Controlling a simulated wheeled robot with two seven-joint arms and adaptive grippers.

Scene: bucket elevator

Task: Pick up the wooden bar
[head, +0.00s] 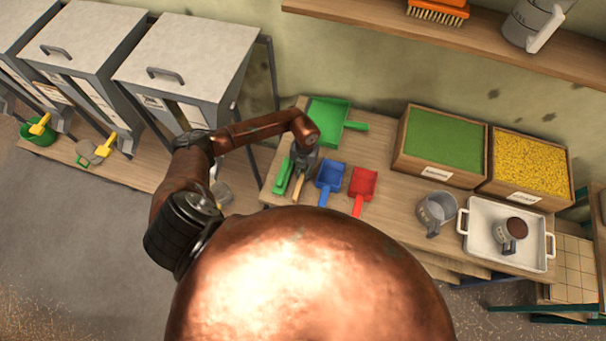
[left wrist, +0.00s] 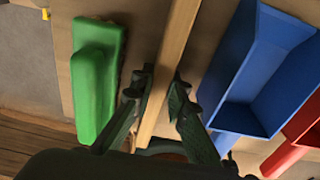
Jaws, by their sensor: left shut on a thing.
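The wooden bar (head: 298,188) is a slim light-brown strip at the left part of the table in the head view. In the left wrist view the bar (left wrist: 172,55) runs from the top edge down between the fingers. My left gripper (left wrist: 160,92) is shut on the bar, one finger on each side. In the head view my left gripper (head: 303,165) hangs over the table and hides part of the bar. I cannot tell whether the bar touches the table. My right gripper is not in view.
A green-backed brush (head: 283,176) lies close left of the bar. A blue scoop (head: 329,178) and a red scoop (head: 362,185) lie to its right, a green dustpan (head: 327,117) behind. Crates of green (head: 420,172) and yellow (head: 500,190) material stand farther right.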

